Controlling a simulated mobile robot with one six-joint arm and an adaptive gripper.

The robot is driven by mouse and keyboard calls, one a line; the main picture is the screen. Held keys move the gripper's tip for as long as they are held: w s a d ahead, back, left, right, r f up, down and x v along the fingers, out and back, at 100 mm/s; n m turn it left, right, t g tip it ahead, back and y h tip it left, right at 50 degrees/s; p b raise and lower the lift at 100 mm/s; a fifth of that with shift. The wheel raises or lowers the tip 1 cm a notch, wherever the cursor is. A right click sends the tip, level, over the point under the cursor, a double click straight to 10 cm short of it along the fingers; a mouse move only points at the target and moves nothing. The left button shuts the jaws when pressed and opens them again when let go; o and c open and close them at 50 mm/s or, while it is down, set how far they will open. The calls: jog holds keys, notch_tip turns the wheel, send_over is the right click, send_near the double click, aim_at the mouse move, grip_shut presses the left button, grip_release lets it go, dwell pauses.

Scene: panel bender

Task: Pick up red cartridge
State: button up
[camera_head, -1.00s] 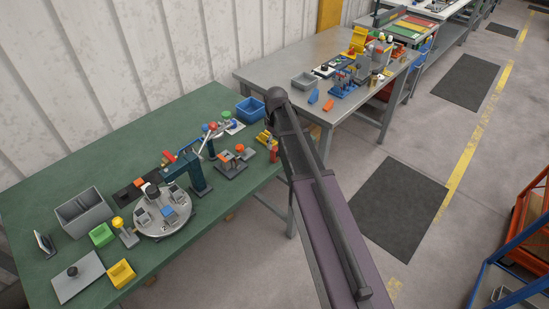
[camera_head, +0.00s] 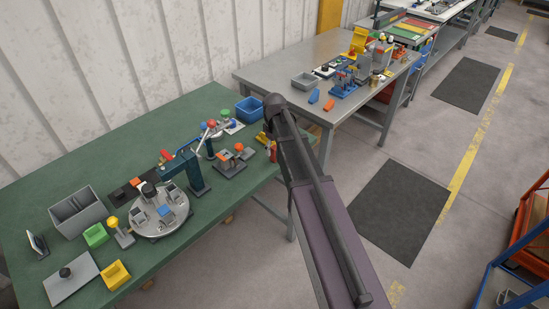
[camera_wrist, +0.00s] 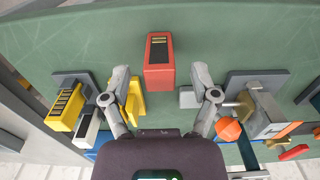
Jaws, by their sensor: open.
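The red cartridge (camera_wrist: 159,64), a small red block with a dark slotted label, stands on the green table in the wrist view. It lies ahead of my gripper (camera_wrist: 160,80), roughly centred between the fingers. My gripper is open and empty, with a finger on either side of the line to the cartridge; I cannot tell how far above or away it is. In the head view a red piece (camera_head: 273,151) that looks like the cartridge shows at the table's right edge, partly hidden by my arm. My gripper is hidden there.
A yellow block (camera_wrist: 66,106) on a grey plate stands left of my gripper. A grey-and-brass fixture (camera_wrist: 266,113) and an orange knob (camera_wrist: 228,129) are close on the right. The green table (camera_head: 120,160) carries a round turntable (camera_head: 160,225) and bins. Green surface beyond the cartridge is clear.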

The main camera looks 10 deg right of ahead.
jog(key=shift+f+b, duration=0.75)
jog(key=shift+f, duration=0.3)
grip_shut()
